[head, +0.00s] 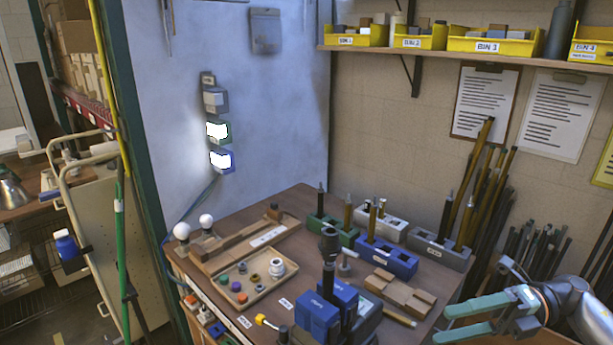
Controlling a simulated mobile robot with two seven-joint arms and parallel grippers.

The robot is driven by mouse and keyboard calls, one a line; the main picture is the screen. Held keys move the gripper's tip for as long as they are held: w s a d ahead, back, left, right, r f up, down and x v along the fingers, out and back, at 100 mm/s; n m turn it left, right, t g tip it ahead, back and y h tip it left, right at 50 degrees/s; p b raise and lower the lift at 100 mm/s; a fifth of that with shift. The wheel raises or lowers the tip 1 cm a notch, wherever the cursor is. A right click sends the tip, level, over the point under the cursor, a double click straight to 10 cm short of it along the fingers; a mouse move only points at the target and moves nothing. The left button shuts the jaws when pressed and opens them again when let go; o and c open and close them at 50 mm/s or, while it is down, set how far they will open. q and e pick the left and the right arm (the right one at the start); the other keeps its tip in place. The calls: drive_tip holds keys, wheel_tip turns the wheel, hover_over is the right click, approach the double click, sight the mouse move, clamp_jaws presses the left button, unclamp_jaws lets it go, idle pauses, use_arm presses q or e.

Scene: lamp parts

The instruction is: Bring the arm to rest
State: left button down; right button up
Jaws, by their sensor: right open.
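My right gripper (443,323) is at the lower right, with its arm coming in from the right edge. Its two green fingers are spread apart, with nothing visible between them. The fingers point left, beside the right front edge of the wooden workbench (440,290). My left gripper is not in view.
The bench holds a tray of small round parts (243,284), a green block (330,230), a blue block (387,257), a grey block (438,248) and dark blue boxes (318,317). Tall rods (480,190) stand behind. A shelf with yellow bins (420,43) hangs above.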

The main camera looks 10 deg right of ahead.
drive_tip(key=w+d+r+m+t+h, duration=0.4)
drive_tip(key=w+d+m+t, duration=0.2)
drive_tip(key=w+m+t, duration=0.25)
drive_tip(key=w+d+r+m+t+h, duration=0.35)
drive_tip(key=w+d+m+t, duration=0.25)
drive_tip(key=w+m+t, duration=0.3)
drive_tip(key=w+d+f+m+g+h, duration=0.1)
drive_tip(key=d+f+m+h, duration=0.3)
drive_tip(key=d+m+h, duration=0.35)
drive_tip(key=d+f+m+g+h, duration=0.2)
drive_tip(key=d+f+m+h, duration=0.3)
drive_tip(key=d+m+h, duration=0.25)
drive_tip(key=s+a+f+g+y, duration=0.15)
drive_tip(key=s+a+f, duration=0.25)
drive_tip(key=a+f, duration=0.55)
drive_tip(key=s+a+f+g+y, duration=0.1)
drive_tip(key=s+a+f+y, duration=0.35)
drive_tip(key=f, duration=0.75)
drive_tip(key=s+a+f+m+g+y, duration=0.1)
drive_tip(key=s+a+f, duration=0.4)
drive_tip(key=s+a, duration=0.5)
drive_tip(key=s+a+f+m+g+y, duration=0.1)
drive_tip(key=s+a+f, duration=0.4)
drive_tip(key=s+a, duration=0.6)
drive_tip(key=a+m+g, duration=0.1)
drive_tip(key=a, duration=0.2)
drive_tip(key=shift+a+f, duration=0.15)
drive_tip(key=shift+a, duration=0.2)
